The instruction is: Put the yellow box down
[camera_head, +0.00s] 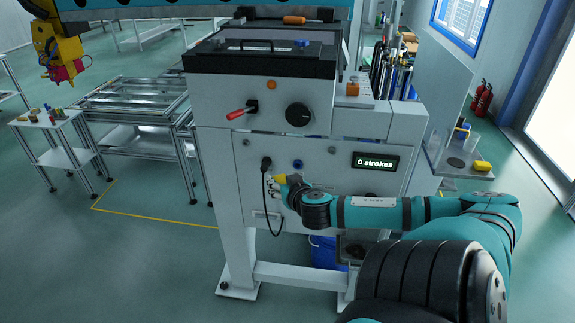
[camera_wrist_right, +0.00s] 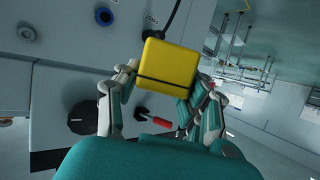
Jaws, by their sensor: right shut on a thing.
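A small yellow box (camera_head: 280,178) is in my right gripper (camera_head: 279,187), in front of the lower panel of the grey machine (camera_head: 300,155). In the right wrist view the yellow box (camera_wrist_right: 168,62) has a dark band across it and sits between the fingers of my right gripper (camera_wrist_right: 160,88). The fingers are shut on it from both sides. The box is held off the floor; whether it touches the panel cannot be told. My left gripper is not in view.
The panel carries a black cable (camera_head: 266,190), a blue socket (camera_head: 298,164), a red-handled lever (camera_head: 241,112), a black knob (camera_head: 298,114) and a "0 strokes" display (camera_head: 375,162). A side shelf (camera_head: 455,163) holds another yellow item (camera_head: 482,166). A white cart (camera_head: 60,158) stands left.

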